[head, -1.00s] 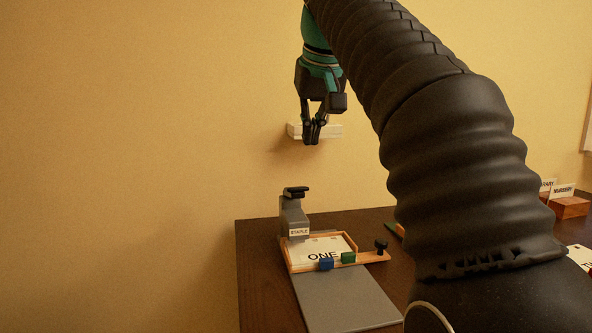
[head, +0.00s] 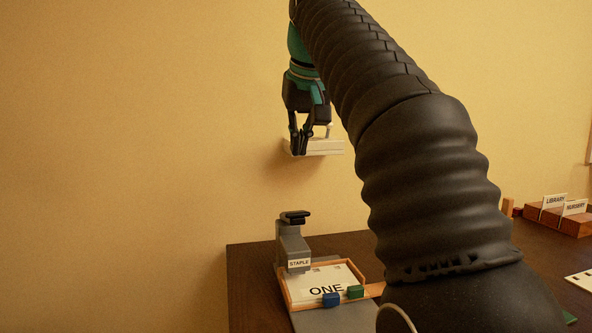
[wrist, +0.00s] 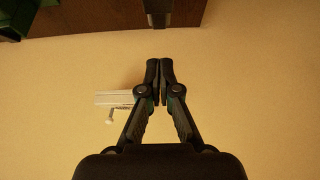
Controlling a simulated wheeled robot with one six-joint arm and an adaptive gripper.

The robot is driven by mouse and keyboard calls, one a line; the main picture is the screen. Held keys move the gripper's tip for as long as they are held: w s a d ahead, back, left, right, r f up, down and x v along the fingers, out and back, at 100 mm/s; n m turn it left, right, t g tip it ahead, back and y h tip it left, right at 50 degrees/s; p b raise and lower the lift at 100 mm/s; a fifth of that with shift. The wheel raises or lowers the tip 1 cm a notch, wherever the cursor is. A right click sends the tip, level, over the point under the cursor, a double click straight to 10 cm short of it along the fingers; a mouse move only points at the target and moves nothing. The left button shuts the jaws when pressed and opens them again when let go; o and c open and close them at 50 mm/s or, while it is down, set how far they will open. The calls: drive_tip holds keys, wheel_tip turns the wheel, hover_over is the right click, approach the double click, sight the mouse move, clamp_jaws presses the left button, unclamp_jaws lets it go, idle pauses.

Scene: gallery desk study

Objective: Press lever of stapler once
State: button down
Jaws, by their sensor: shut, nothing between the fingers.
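The stapler (head: 290,248) stands upright at the left back of the desk. It is grey with a black lever (head: 295,217) on top and a "STAPLE" label on its front. In the head view my gripper (head: 299,153) is shut and empty, pointing down, well above the lever and apart from it. In the wrist view the fingertips of my gripper (wrist: 160,63) are together. A dark grey piece at the top edge there may be part of the stapler, but I cannot tell. A wooden tray (head: 287,294) holding a sheet marked "ONE" (head: 329,281) sits against the stapler's front.
A white wall fixture (head: 325,147) is behind my gripper; it also shows in the wrist view (wrist: 113,98). Blue (head: 331,299) and green (head: 355,291) blocks sit at the tray's front. Wooden holders labelled "LIBRARY" and "NURSERY" (head: 560,217) stand at right. My arm hides the desk's middle.

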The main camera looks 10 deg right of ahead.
drive_tip(key=b, duration=0.3)
hover_over(297, 223)
drive_tip(key=w, duration=0.3)
wheel_tip(297, 223, down, 8)
drive_tip(key=shift+f, duration=0.25)
drive_tip(key=shift+s+f+b, duration=0.2)
drive_tip(key=shift+f+b, duration=0.1)
drive_tip(key=shift+f, duration=0.2)
drive_tip(key=shift+s+f+b, duration=0.2)
drive_tip(key=shift+f+b, duration=0.05)
drive_tip(key=shift+f, duration=0.25)
drive_tip(key=shift+s+f, duration=0.2)
drive_tip(key=shift+f, duration=0.5)
drive_tip(key=shift+f+b, duration=0.1)
drive_tip(key=shift+b, duration=0.3)
drive_tip(key=s+f+t+b, duration=0.1)
drive_tip(key=b, duration=0.2)
drive_tip(key=shift+f+b, duration=0.3)
drive_tip(key=shift+b, duration=0.05)
drive_tip(key=b, duration=0.1)
drive_tip(key=f+t+b, duration=0.1)
drive_tip(key=b, duration=0.1)
drive_tip(key=shift+s+t, duration=0.3)
drive_tip(key=shift+s+f+b, duration=0.25)
drive_tip(key=shift+f+b, duration=0.1)
drive_tip(key=shift+b, duration=0.05)
drive_tip(key=shift+f, duration=0.25)
